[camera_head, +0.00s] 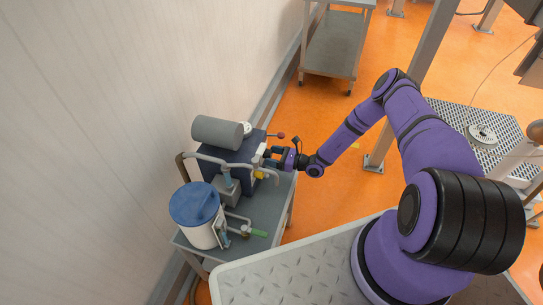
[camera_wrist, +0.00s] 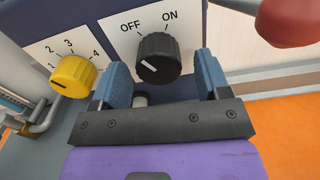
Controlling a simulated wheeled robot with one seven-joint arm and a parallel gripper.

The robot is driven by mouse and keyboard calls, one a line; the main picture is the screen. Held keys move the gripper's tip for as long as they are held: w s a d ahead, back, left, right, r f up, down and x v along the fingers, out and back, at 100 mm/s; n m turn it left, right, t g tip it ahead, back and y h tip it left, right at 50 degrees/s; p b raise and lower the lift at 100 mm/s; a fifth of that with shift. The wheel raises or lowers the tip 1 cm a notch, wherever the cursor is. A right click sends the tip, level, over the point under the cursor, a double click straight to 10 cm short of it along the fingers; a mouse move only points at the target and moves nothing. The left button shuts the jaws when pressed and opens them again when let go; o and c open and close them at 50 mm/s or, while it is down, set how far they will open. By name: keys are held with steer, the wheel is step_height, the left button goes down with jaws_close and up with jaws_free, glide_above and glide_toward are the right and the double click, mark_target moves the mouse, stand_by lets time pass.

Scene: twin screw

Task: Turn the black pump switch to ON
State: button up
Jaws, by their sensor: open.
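The black pump switch (camera_wrist: 158,58) is a ribbed knob under a white label with OFF at left and ON at right. Its white pointer line sits on the lower left of its face; I cannot tell for certain which label it marks. My gripper (camera_wrist: 158,75) is open, with one blue finger on each side of the knob and gaps on both sides. In the head view, my gripper (camera_head: 273,158) is at the front of the dark blue pump unit (camera_head: 232,155), and the switch is hidden there.
A yellow numbered knob (camera_wrist: 73,76) is close left of my gripper. A red ball-ended lever (camera_wrist: 288,20) is at upper right. The cart (camera_head: 265,210) also holds a blue-lidded white container (camera_head: 195,215), pipes and a green-handled valve (camera_head: 258,233). A wall stands behind.

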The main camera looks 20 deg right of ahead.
steer(key=shift+w+a, duration=0.2)
steer(key=shift+a, duration=0.1)
steer(key=shift+c, duration=0.4)
steer(key=c, duration=0.8)
steer(key=shift+c, duration=0.2)
